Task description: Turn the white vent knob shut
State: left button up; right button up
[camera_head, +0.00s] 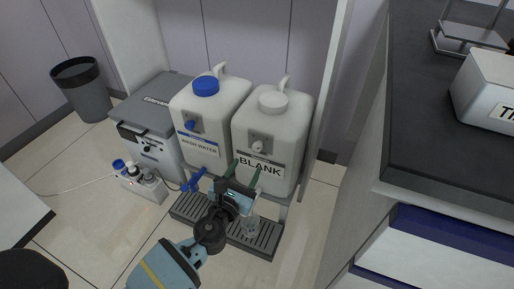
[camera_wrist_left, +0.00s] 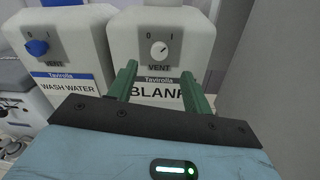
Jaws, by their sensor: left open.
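The white vent knob (camera_head: 257,147) is on the front of the white container labelled BLANK (camera_head: 266,119). In the left wrist view the knob (camera_wrist_left: 158,50) sits on a grey plate marked 0 and 1, above the word VENT. Its black pointer mark leans up toward the right, to the 1 side. My left gripper (camera_head: 247,172) is open, with two green fingers. In the left wrist view its fingertips (camera_wrist_left: 157,72) are apart, just below and either side of the knob, touching nothing that I can see. My right gripper is not seen.
A similar container labelled WASH WATER (camera_head: 204,120) with a blue knob (camera_head: 191,125) stands directly left. A blue tap (camera_head: 194,180) and a slotted drip tray (camera_head: 262,238) are below. A dark-topped counter (camera_head: 425,120) stands to the right. Small bottles (camera_head: 133,170) are at the left.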

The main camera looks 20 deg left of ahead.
aim_at(257, 149)
pick_arm(q)
jog(key=w+b, duration=0.1)
jog(key=w, duration=0.5)
jog(key=shift+w+f, duration=0.1)
jog(key=shift+w, duration=0.05)
jog(key=shift+w+b, duration=0.4)
jog(key=shift+w, duration=0.35)
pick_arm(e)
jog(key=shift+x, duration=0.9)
pick_arm(q)
jog(key=shift+c, duration=0.3)
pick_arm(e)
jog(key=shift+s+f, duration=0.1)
